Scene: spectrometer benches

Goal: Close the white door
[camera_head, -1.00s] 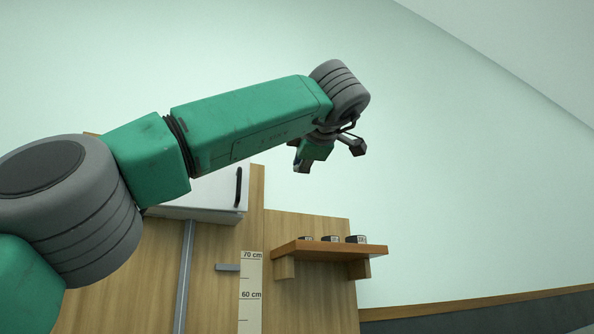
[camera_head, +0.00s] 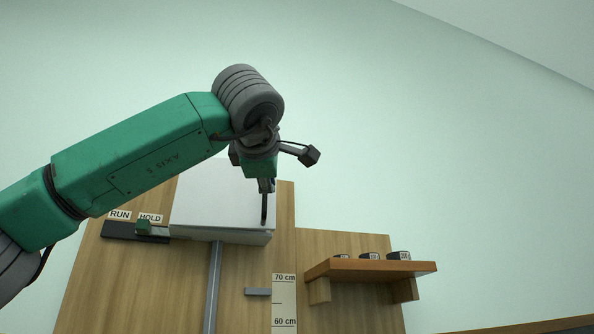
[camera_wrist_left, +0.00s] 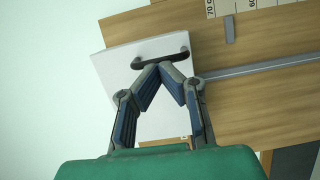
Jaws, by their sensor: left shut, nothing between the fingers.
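The white door (camera_head: 215,206) is the front of a white box mounted high on a wooden board. It appears shut flat against the box, though its edge is partly hidden by my arm. A black bar handle (camera_head: 264,209) stands on its right side. My left gripper (camera_head: 266,185) is shut, its fingertips at the upper part of the handle in the head view. In the left wrist view the door (camera_wrist_left: 150,55) and handle (camera_wrist_left: 160,57) lie right beyond the closed fingertips (camera_wrist_left: 160,66). I cannot tell whether they touch. My right gripper is not in view.
A wooden shelf (camera_head: 370,267) with several small dark weights is at the right. A grey post and a centimetre scale (camera_head: 284,300) run below the box.

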